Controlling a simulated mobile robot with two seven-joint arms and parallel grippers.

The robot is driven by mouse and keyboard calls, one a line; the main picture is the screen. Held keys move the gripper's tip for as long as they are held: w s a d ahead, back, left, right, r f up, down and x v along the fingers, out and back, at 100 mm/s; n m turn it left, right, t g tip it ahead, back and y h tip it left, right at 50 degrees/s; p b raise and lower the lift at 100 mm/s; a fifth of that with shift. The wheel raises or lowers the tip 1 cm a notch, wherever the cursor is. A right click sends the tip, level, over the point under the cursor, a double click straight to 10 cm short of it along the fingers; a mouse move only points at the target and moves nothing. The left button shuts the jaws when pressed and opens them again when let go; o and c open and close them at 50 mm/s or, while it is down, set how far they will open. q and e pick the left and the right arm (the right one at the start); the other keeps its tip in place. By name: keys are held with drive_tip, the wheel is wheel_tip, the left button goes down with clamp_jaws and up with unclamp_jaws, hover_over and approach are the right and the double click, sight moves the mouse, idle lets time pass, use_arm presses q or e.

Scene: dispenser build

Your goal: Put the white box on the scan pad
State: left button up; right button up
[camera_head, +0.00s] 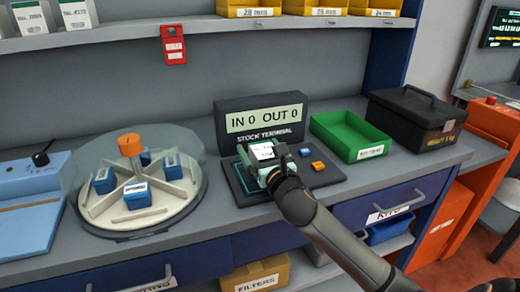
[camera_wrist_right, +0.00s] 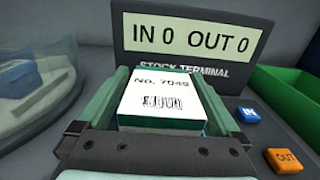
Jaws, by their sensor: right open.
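The white box (camera_head: 263,150) has a label reading No. 7049 and a barcode in the right wrist view (camera_wrist_right: 160,97). It stands on the scan pad (camera_head: 252,186) of the stock terminal, near the pad's back as far as I can see. My right gripper (camera_head: 262,160) is open, with one finger on each side of the box. Its fingers also show in the right wrist view (camera_wrist_right: 160,100). The gripper and box hide much of the pad. The terminal screen (camera_head: 264,119) reads IN 0 OUT 0. My left gripper is not in view.
A blue IN button (camera_head: 305,152) and an orange OUT button (camera_head: 318,165) sit right of the box. A green tray (camera_head: 349,137) and a black case (camera_head: 416,122) stand further right. A round carousel (camera_head: 140,195) with blue boxes is at left.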

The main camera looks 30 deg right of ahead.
drive_tip(key=shift+r, duration=0.15)
drive_tip(key=shift+s, duration=0.15)
drive_tip(key=v, duration=1.1)
drive_tip(key=shift+s+a, duration=0.1)
drive_tip(key=shift+s, duration=0.25)
idle(0.6)
